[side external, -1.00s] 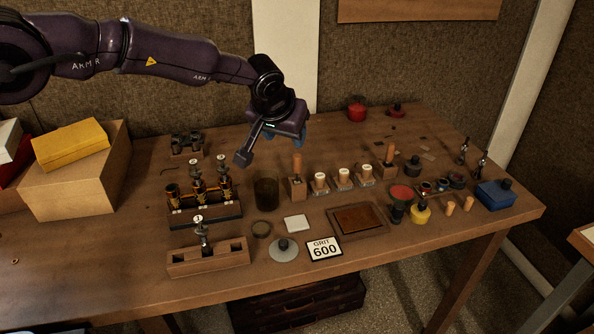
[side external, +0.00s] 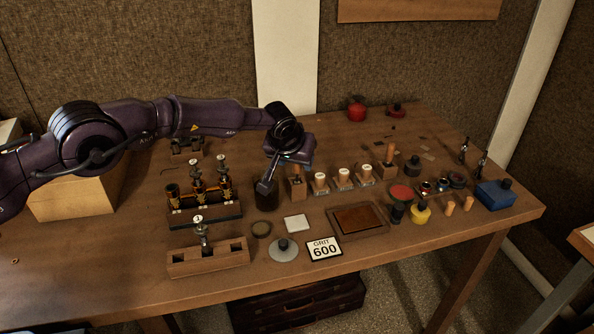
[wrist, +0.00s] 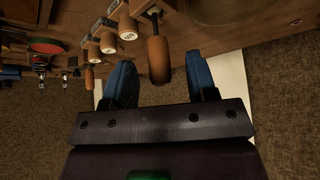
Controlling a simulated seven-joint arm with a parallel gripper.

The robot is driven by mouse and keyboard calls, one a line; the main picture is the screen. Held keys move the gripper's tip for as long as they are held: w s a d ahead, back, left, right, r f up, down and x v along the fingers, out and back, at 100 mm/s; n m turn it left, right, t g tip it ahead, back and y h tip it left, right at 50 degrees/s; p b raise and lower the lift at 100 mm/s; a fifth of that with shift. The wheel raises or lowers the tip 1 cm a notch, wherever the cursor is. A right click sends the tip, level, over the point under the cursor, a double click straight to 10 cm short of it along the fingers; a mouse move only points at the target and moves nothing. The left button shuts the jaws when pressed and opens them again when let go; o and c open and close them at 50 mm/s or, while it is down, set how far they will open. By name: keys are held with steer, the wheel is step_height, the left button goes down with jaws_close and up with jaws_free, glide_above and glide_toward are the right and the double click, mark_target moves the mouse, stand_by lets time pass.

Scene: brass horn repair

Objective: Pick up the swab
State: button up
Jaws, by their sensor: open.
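The swab appears to be the upright tool with an orange-brown wooden handle (side external: 297,169) in a small wooden block. The swab itself is not clearly seen, only its handle and a thin metal shaft. In the wrist view the handle (wrist: 158,48) shows between the two blue fingers, with a gap on each side.
White-topped stamps (side external: 344,178) stand in a row to the right, ending near a second wooden-handled tool (side external: 389,153). A valve rack (side external: 205,213) is at the left. The table behind is mostly clear.

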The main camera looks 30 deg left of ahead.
steer(key=shift+x, duration=0.85)
steer(key=shift+r, duration=0.1)
jaws_close()
step_height(320, 180, up, 15)
steer(key=s+a+f, duration=0.1)
steer(key=s+a, duration=0.3)
steer(key=s, duration=0.2)
steer(key=shift+a, duration=0.3)
